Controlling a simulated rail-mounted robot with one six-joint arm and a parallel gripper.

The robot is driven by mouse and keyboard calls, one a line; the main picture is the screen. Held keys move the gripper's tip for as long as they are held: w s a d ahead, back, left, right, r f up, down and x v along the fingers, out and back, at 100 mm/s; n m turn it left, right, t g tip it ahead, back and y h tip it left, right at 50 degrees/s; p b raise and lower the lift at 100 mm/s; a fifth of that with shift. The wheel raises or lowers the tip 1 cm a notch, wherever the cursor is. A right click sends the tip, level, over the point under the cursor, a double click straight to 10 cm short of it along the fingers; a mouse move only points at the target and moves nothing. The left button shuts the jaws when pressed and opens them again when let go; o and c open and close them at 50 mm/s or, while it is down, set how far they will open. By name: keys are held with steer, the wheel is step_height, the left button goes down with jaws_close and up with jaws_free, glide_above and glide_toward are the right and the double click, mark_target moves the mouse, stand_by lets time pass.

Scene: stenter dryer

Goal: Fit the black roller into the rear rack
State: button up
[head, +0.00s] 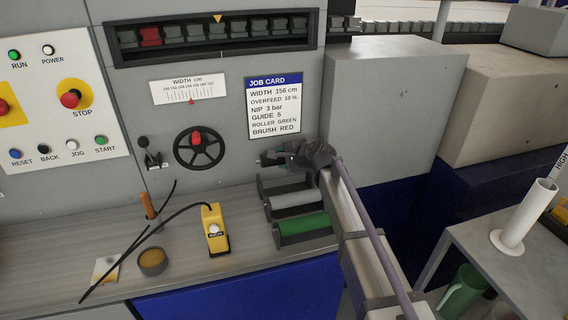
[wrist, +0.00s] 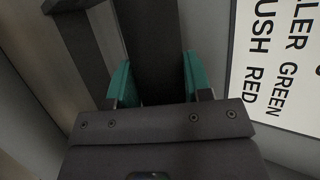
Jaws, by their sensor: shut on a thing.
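My gripper (head: 283,157) is at the back of the bench, just below the job card. In the wrist view its two teal finger pads (wrist: 155,82) are shut on the black roller (wrist: 154,40), which runs up and out of the picture between them. In the head view the gripper and wrist hide most of the roller. The dark rear rack (head: 263,190) is below the gripper, partly hidden by my arm. Dark rack-like parts (wrist: 82,45) also show left of the roller in the wrist view. I cannot tell whether the roller touches the rack.
A grey roller (head: 294,198) and a green roller (head: 303,225) lie in racks in front. The machine panel with the job card (head: 273,107) and handwheel (head: 199,147) rises close behind. A yellow handheld device (head: 215,229) with a black cable stands left. The bench between is clear.

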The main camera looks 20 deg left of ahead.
steer(key=shift+f, duration=0.1)
step_height(320, 180, down, 6)
steer(key=b, duration=0.5)
steer(key=shift+b, duration=0.4)
steer(key=shift+f+b, duration=0.55)
steer(key=shift+b, duration=0.15)
stand_by(1.1)
steer(key=shift+r+p, duration=0.45)
steer(key=shift+r, duration=0.05)
steer(key=shift+f+b, duration=0.65)
steer(key=shift+f, duration=0.05)
stand_by(0.9)
steer(key=o, duration=1.2)
steer(key=shift+r, duration=0.1)
